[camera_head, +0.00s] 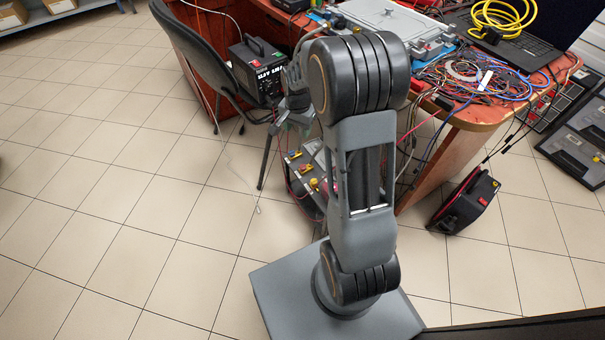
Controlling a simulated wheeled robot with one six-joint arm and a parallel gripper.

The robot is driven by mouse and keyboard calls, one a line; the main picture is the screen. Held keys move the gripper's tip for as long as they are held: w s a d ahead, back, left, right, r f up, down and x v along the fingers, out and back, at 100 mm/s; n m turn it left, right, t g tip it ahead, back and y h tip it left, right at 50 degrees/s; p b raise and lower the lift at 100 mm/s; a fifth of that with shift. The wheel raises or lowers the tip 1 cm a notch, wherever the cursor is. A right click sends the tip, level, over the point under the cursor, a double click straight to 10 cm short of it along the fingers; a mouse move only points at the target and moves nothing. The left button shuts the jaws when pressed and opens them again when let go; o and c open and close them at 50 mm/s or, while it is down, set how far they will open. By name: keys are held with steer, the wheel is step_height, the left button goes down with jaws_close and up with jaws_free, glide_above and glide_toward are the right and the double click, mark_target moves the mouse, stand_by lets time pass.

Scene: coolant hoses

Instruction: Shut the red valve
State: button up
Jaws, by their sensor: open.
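A low grey panel (311,199) with small yellow and red knobs (305,170) stands on the floor by the desk, partly hidden behind my arm. The knobs are too small to tell which is the red valve or how its handle is turned. My gripper (293,121) shows small and unclear at the end of my wrist, beyond and left of the big arm joint. It appears above and behind the panel in the picture, apart from the knobs, with its jaws open. I see nothing held in it.
A red-topped desk (470,118) carries tangled cables, a grey case (388,20) and a laptop (518,45). A black chair (196,55), a black power unit (257,69) and a dark leg (266,160) stand near the panel. A cable reel (467,203) is at right.

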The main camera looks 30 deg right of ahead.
mark_target(303, 167)
steer(key=w+d+f+m+b, duration=0.1)
steer(key=f+b, duration=0.1)
steer(key=f, duration=0.6)
steer(key=w+d+f+m+b, duration=0.1)
steer(key=f+b, duration=0.2)
steer(key=f, duration=0.6)
steer(key=w+d+f+m+b, duration=0.1)
steer(key=f+b, duration=0.2)
steer(key=f, duration=0.5)
steer(key=shift+w+d+f+g, duration=0.25)
steer(key=shift+f+g, duration=0.05)
steer(key=shift+g, duration=0.1)
steer(key=c, duration=0.9)
steer(key=shift+m, duration=0.4)
steer(key=m+p, duration=0.1)
steer(key=m, duration=0.2)
steer(key=shift+r+m+p, duration=0.1)
steer(key=shift+m+p, duration=0.2)
steer(key=shift+p, duration=0.05)
steer(key=shift+m+p, duration=0.65)
steer(key=shift+m, duration=1.65)
